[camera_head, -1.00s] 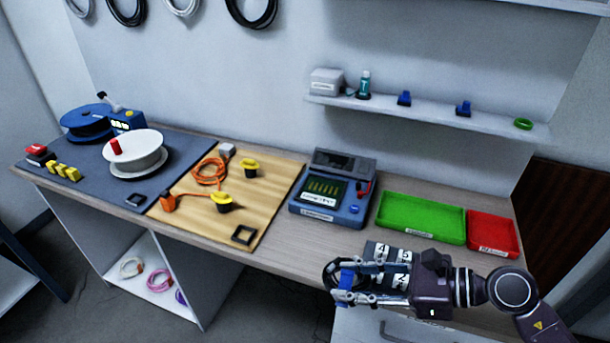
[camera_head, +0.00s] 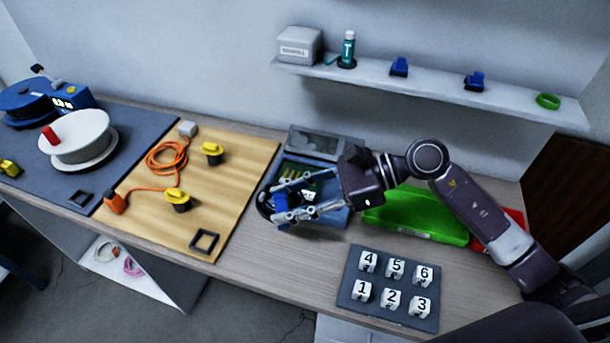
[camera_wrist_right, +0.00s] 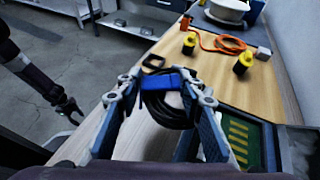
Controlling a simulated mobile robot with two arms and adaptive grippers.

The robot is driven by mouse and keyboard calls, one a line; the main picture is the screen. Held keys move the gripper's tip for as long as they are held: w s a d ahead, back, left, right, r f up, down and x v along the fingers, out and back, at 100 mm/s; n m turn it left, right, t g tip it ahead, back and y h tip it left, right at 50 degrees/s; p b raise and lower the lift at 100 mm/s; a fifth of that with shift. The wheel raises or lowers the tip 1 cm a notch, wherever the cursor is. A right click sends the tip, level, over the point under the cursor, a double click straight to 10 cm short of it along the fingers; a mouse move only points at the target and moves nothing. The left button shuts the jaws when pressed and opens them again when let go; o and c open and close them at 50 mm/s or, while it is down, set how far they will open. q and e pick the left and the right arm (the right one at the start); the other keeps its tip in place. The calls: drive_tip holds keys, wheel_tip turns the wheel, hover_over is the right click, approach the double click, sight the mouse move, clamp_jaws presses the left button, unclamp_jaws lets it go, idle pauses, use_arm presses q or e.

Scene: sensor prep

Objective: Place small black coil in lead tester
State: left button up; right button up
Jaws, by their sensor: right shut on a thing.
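A small black coil (camera_wrist_right: 165,112) with a blue tie around it is held between the fingers of my right gripper (camera_wrist_right: 160,100). In the head view, the right gripper (camera_head: 300,198) is shut on the coil (camera_head: 264,206) at the front left of the lead tester. The blue-grey lead tester (camera_head: 335,150) stands on the bench, its front partly hidden behind the gripper. Its green contact panel (camera_wrist_right: 243,140) shows at the lower right of the wrist view. My left gripper (camera_wrist_right: 69,108) shows at the left of the wrist view, open and empty, well away from the bench.
A wooden board (camera_head: 240,165) with an orange cord (camera_head: 165,158) and yellow-topped pieces lies left of the tester. A green tray (camera_head: 415,225) and a red tray (camera_head: 515,215) are to the right. A dark pad (camera_head: 350,297) with numbered white pieces lies in front.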

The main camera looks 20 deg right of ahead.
drive_tip(key=w+d, duration=0.1)
drive_tip(key=w, duration=0.1)
drive_tip(key=w+d, duration=0.2)
drive_tip(key=w, duration=0.1)
drive_tip(key=w+d, duration=0.2)
drive_tip(key=shift+w+d+b, duration=0.1)
drive_tip(key=shift+w+b, duration=0.15)
drive_tip(key=shift+b, duration=0.05)
drive_tip(key=shift+w+d, duration=0.15)
drive_tip(key=shift+w, duration=0.05)
drive_tip(key=shift+w+d+r, duration=0.1)
drive_tip(key=shift+w+d, duration=0.2)
drive_tip(key=shift+w, duration=0.1)
wheel_tip(320, 180, down, 3)
drive_tip(key=shift+r+b, duration=0.1)
drive_tip(key=shift+b, duration=0.25)
drive_tip(key=shift+f, duration=0.4)
clamp_jaws()
use_arm(q)
drive_tip(key=shift+w+d+f, duration=0.5)
drive_tip(key=shift+d+f, duration=0.05)
drive_tip(key=shift+f, duration=0.05)
use_arm(e)
drive_tip(key=o, duration=1.3)
unclamp_jaws()
use_arm(q)
drive_tip(key=shift+f, duration=0.1)
use_arm(e)
drive_tip(key=shift+d, duration=0.15)
